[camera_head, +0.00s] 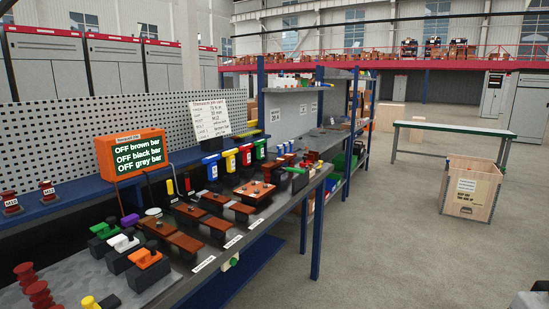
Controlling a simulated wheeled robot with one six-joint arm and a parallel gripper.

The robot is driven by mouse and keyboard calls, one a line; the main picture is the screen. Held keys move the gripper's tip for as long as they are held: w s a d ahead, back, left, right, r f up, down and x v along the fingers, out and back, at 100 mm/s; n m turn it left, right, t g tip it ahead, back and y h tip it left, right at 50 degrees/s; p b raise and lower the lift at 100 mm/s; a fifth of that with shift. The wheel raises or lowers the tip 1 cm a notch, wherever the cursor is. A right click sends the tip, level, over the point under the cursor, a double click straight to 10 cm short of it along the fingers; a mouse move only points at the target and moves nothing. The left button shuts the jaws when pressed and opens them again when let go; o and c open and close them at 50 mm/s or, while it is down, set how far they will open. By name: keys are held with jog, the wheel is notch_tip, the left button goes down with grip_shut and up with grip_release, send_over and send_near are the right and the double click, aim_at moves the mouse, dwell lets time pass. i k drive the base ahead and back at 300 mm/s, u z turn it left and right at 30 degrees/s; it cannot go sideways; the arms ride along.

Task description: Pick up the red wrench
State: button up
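I cannot make out a red wrench in the head view. The long workbench (262,232) at the left carries many small parts and tools, too small to name surely. Dark red stacked pieces (40,294) stand at the bottom left. My gripper is not in view, so its state is hidden.
An orange box with a lit text screen (132,154) and a white paper sheet (222,119) stand along the bench's pegboard (80,130). An open wooden crate (468,190) and a green-edged table (466,129) stand to the right. The floor between is clear.

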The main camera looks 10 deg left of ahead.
aim_at(246, 152)
jog(key=z, duration=0.45)
jog(key=i, duration=2.7)
jog(key=u, duration=0.9)
jog(key=i, duration=0.75)
jog(key=u, duration=1.3)
jog(key=i, duration=0.5)
jog(key=u, duration=0.45)
